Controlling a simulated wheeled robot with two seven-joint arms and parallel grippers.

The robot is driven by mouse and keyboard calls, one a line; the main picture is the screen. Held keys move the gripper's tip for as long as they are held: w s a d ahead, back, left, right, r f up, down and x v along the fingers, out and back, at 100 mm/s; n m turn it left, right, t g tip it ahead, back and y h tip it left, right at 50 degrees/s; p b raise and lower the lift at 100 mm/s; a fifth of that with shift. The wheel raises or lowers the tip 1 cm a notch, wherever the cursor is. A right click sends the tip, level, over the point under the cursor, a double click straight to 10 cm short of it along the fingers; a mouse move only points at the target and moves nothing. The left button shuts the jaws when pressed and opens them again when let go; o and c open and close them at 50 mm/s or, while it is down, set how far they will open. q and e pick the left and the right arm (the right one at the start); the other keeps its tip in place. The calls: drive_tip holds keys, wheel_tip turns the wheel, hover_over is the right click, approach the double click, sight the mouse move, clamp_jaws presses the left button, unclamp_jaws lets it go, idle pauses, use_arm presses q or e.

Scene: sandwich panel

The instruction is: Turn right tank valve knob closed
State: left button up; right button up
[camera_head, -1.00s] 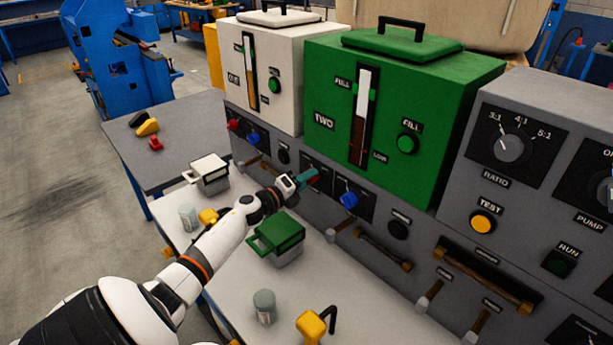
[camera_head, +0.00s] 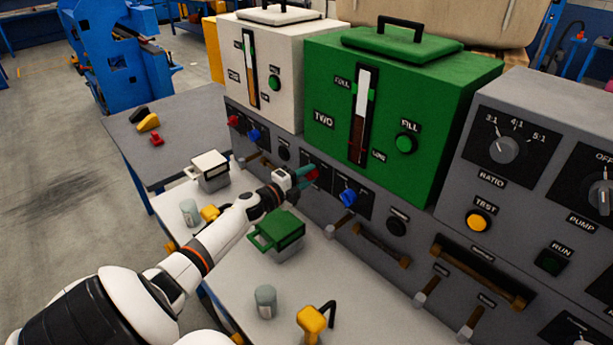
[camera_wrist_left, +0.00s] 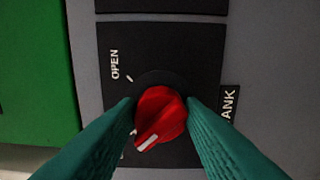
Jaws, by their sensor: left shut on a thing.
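The red valve knob (camera_head: 314,174) sits on a black plate on the grey panel, below the green tank marked TWO (camera_head: 450,110). My left gripper (camera_head: 304,176) is at it. In the left wrist view, the teal fingers are shut on the red knob (camera_wrist_left: 160,115), one on each side. The knob's white mark points down and left, away from the OPEN label (camera_wrist_left: 114,65) and its tick. The lower label is mostly hidden by a finger. My right gripper is not in view.
A blue knob (camera_head: 347,197) is close to the right of the red knob. Below, the light table (camera_head: 330,290) holds a green container (camera_head: 278,238), a white container (camera_head: 210,172), grey cups and yellow items. Brown handles (camera_head: 380,244) stick out from the panel.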

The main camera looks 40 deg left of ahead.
use_arm(q)
drive_tip(key=o, duration=1)
drive_tip(key=s+a+b, duration=0.1)
drive_tip(key=s+b, duration=0.1)
drive_tip(key=s, duration=1)
drive_tip(key=shift+f, duration=0.1)
